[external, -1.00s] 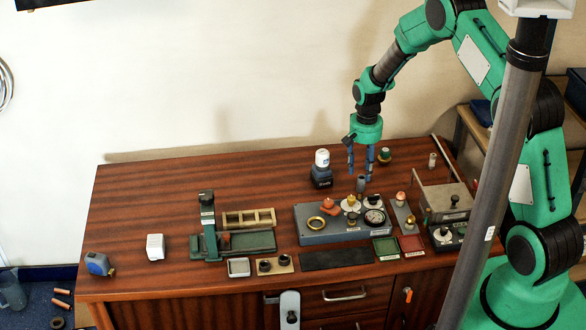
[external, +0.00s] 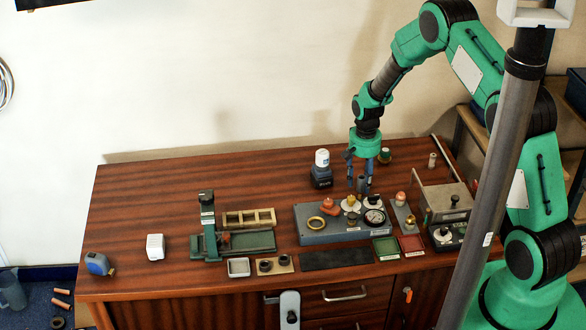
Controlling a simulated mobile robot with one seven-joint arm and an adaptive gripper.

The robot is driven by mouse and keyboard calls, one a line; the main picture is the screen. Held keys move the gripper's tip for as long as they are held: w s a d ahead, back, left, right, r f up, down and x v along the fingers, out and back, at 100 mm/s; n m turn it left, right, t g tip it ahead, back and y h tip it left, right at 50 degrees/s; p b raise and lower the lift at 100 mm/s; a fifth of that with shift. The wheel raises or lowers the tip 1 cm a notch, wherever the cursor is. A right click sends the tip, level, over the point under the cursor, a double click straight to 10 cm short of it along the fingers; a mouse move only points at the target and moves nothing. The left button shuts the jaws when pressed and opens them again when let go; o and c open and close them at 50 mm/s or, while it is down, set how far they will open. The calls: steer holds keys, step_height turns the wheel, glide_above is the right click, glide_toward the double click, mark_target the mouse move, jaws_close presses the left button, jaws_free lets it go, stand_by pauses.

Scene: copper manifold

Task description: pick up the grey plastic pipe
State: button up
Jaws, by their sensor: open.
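The grey plastic pipe (external: 362,184) is a short grey cylinder standing upright, just behind the grey panel box on the wooden bench. My gripper (external: 359,187) points straight down over it with its blue fingers apart. The pipe's lower end is hard to see behind the fittings on the panel.
A green-topped jar (external: 385,156) stands behind right. The bench's left rear is clear.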

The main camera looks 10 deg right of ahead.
mark_target(362, 178)
stand_by(0.5)
steer(key=c, duration=1)
steer(key=shift+r, duration=0.15)
step_height(362, 178, up, 10)
steer(key=shift+f+p, duration=0.1)
steer(key=shift+p, duration=0.85)
